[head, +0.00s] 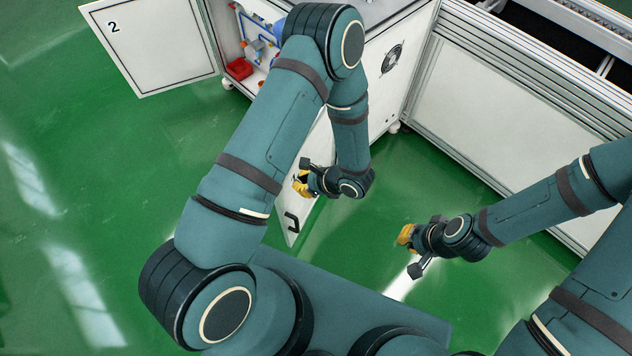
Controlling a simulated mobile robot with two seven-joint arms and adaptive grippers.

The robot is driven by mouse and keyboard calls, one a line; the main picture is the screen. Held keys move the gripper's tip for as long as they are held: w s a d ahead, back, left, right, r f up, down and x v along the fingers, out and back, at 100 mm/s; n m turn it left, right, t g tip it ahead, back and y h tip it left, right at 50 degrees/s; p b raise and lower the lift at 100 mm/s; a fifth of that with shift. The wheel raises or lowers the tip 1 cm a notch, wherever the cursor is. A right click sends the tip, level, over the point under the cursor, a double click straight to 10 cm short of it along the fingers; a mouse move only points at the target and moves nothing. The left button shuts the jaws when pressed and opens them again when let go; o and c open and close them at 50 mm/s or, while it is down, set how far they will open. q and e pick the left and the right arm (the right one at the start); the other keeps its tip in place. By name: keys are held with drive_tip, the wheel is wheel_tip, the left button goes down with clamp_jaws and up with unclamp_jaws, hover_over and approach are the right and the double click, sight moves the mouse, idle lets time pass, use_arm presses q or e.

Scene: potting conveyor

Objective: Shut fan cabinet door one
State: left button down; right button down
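The other open door, marked 2 (150,45), is at the upper left. My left gripper (301,184), with yellow fingertips, is in front of the handled door, above its handle in the picture. I cannot tell whether it touches the door. My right gripper (405,236) is over the floor, right of that door, apart from it. Neither gripper's opening is clear.
Inside the cabinet are a red part (239,69) and blue piping, partly hidden by my arm. A conveyor (535,95) with white side panels runs along the right.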

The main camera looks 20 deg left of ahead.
use_arm(q)
drive_tip(key=shift+w+a+r, duration=0.1)
drive_tip(key=shift+a, duration=1.35)
drive_tip(key=shift+a, duration=0.1)
